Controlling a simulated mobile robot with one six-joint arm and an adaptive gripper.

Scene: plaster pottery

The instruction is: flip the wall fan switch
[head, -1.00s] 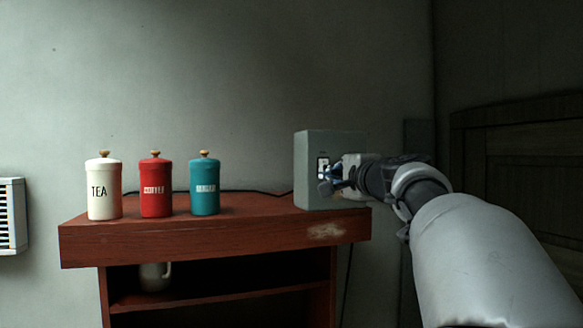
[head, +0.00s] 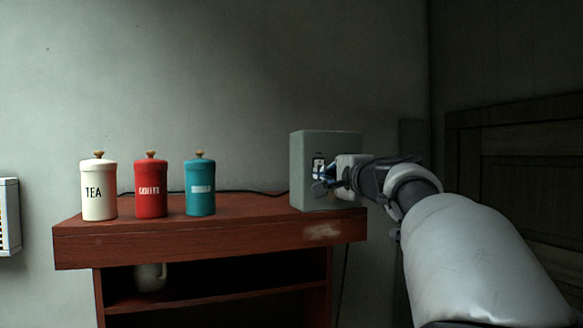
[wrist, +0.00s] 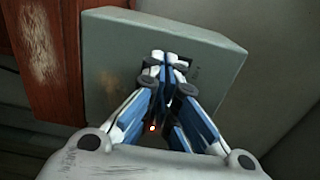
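A grey-green box (head: 340,150) stands on the right end of the red-brown cabinet top, with a dark switch plate (head: 318,161) on its front face. My gripper (head: 322,184) is at that face, just below and in front of the plate. In the wrist view the box (wrist: 112,50) fills the middle. There my gripper (wrist: 165,60) has its blue-and-white fingers brought together at the tips, over the dark plate. I see nothing held between them. The fingers hide most of the plate and the switch lever, so its position and any contact cannot be told.
White tea (head: 99,192), red (head: 151,192) and teal (head: 200,190) canisters stand left on the cabinet (head: 180,238). A black cable runs behind them to the box. A white slatted wall unit (head: 12,215) is at the far left. A dark wooden door or panel (head: 520,170) is right.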

